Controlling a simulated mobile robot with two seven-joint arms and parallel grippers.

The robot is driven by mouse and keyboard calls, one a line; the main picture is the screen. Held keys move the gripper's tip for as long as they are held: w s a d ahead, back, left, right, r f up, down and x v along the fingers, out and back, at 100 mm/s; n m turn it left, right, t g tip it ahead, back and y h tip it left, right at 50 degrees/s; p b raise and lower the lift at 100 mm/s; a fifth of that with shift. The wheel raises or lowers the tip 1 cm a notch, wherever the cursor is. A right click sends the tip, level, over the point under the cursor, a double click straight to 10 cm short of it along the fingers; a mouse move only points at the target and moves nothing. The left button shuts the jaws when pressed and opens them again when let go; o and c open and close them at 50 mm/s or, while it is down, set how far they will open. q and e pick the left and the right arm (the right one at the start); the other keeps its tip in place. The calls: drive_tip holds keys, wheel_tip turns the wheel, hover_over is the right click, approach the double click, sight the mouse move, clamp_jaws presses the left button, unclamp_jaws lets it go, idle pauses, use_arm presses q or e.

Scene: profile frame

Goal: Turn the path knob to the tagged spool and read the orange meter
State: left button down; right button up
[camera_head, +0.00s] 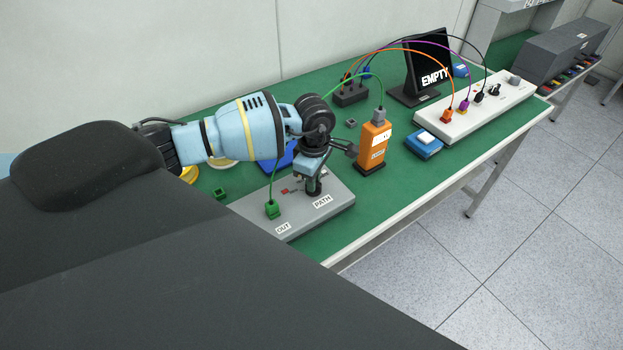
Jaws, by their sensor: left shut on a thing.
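A grey box (290,225) with labels "OUT" and "PATH" lies on the green table top. My left gripper (314,188) reaches down onto it from above, shut on the dark path knob just behind the "PATH" label; the gripper hides most of the knob and its pointer. The orange meter (371,158) stands upright right of the gripper, with a small white display too small to read and a green cable on top. A yellow spool-like round thing (189,175) shows partly behind my arm; no tag is legible. My right gripper is out of view.
A green plug (272,209) stands in the box. A black screen (428,72) reads "EMPTY". A white panel (495,110) with orange, purple and black cables lies at the right, beside a blue box (423,147). Cables arch over the back. Free green surface lies right of the grey box.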

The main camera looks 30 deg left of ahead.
use_arm(q)
drive_tip(key=n, duration=0.2)
drive_tip(key=shift+r+n, duration=0.1)
drive_tip(key=shift+n, duration=0.2)
drive_tip(key=shift+n+p, duration=0.3)
drive_tip(key=shift+n, duration=0.8)
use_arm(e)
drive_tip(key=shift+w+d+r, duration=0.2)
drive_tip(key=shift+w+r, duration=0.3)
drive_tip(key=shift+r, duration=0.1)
use_arm(q)
drive_tip(key=shift+n, duration=0.3)
drive_tip(key=c, duration=1.4)
unclamp_jaws()
drive_tip(key=shift+c, duration=0.2)
